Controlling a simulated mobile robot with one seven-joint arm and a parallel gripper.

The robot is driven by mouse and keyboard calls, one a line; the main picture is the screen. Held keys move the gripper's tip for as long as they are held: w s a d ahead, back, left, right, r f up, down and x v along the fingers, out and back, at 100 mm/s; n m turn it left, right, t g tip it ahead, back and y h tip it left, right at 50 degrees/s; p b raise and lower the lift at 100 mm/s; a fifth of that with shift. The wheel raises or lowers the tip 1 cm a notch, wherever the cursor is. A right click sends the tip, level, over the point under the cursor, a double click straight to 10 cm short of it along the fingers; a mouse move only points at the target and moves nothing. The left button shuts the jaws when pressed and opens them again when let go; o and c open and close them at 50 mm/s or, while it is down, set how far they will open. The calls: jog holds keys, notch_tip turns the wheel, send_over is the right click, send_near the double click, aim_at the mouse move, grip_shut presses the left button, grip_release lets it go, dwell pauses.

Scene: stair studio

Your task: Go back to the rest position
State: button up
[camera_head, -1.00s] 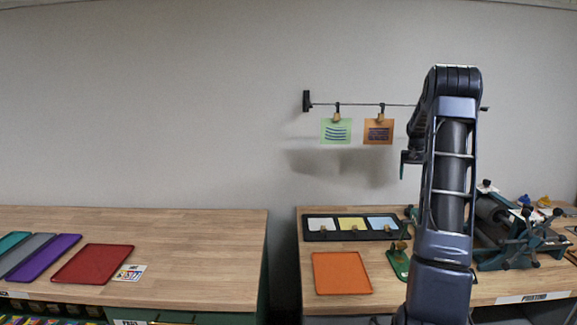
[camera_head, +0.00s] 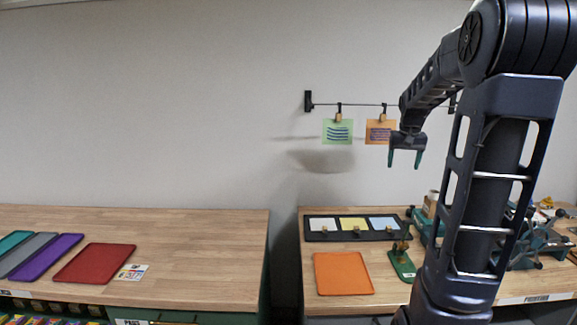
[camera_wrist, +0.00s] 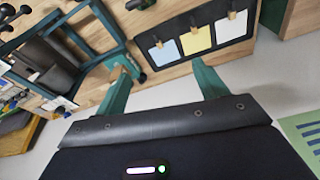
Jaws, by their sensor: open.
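My gripper (camera_head: 405,160) is in the air in front of the wall, above the right workbench, with its two green fingers pointing down and apart. It is open with nothing between its fingers. In the wrist view my gripper (camera_wrist: 160,85) also shows both fingers spread over the bench, with a black tray of cards (camera_wrist: 235,32) beyond them. My arm rises at the right of the head view and hides part of the bench behind it.
A wall rail (camera_head: 360,104) holds a green print (camera_head: 338,138) and an orange print (camera_head: 378,138), close left of my gripper. On the right bench are a black card tray (camera_head: 315,236), an orange mat (camera_head: 343,273), a green stand (camera_head: 402,265) and a press (camera_head: 535,243).

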jog(key=s+a+f, duration=0.1)
jog(key=s+a, duration=0.3)
jog(key=s, duration=0.5)
jog(key=s+a+f+n+t, duration=0.1)
jog(key=s+a, duration=0.2)
jog(key=s, duration=0.6)
jog(key=s+a+n+t, duration=0.1)
jog(key=s+a, duration=0.3)
jog(key=s, duration=0.4)
jog(key=shift+s+a+f+y, duration=0.3)
jog(key=shift+s+a+f, duration=0.05)
jog(key=shift+s+f, duration=0.05)
